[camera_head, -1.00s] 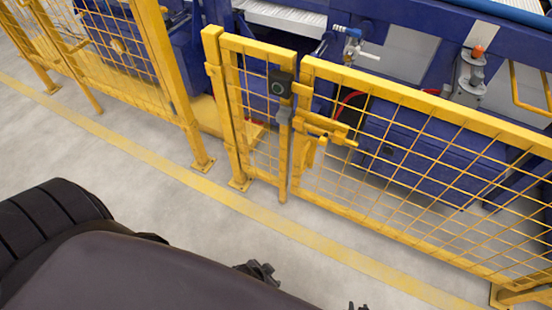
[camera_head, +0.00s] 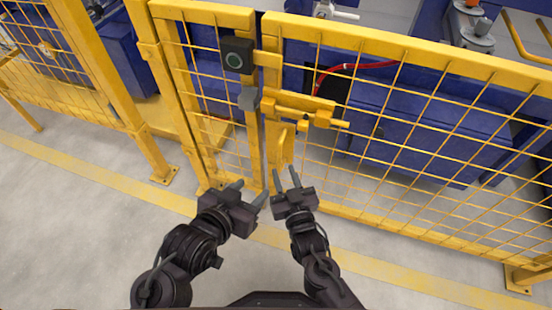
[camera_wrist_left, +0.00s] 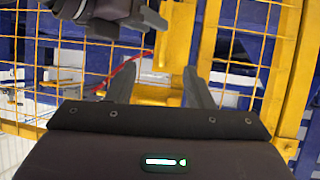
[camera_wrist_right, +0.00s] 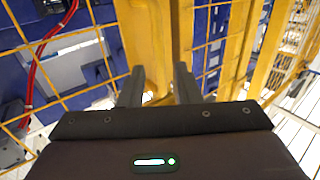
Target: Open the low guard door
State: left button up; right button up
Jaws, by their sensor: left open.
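The low guard door is a yellow mesh panel (camera_head: 420,135) on the right, standing in line with a narrow mesh panel (camera_head: 205,85). It looks closed. A yellow bolt latch (camera_head: 305,110) and a yellow handle (camera_head: 285,148) sit at its left edge. My right gripper (camera_head: 285,175) is open and empty just below the handle in the head view; its fingers (camera_wrist_right: 158,88) are apart before yellow bars in the right wrist view. My left gripper (camera_head: 251,191) is open and empty, lower and left of it; its fingers (camera_wrist_left: 158,90) show apart in the left wrist view.
A black box with a round face (camera_head: 237,55) is fixed at the narrow panel's right edge. A yellow fence (camera_head: 60,70) runs left. Blue machinery (camera_head: 400,135) and a red hose (camera_head: 350,68) lie behind the mesh. The floor in front (camera_head: 70,230) is clear.

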aim_at(280, 161)
jog(key=b+x, duration=0.1)
jog(key=x, duration=0.4)
jog(key=shift+w, duration=0.3)
pick_arm(q)
jog(key=w+r+t+h, duration=0.1)
jog(key=w+r+t, duration=0.1)
jog(key=r, duration=0.3)
jog(key=w+r+t+h, duration=0.1)
jog(key=r+t, duration=0.3)
jog(key=r, duration=0.2)
jog(key=shift+w+d+r, duration=0.15)
jog(key=shift+w+r, duration=0.15)
jog(key=shift+w, duration=0.1)
pick_arm(e)
jog(key=shift+w, duration=0.2)
grip_shut()
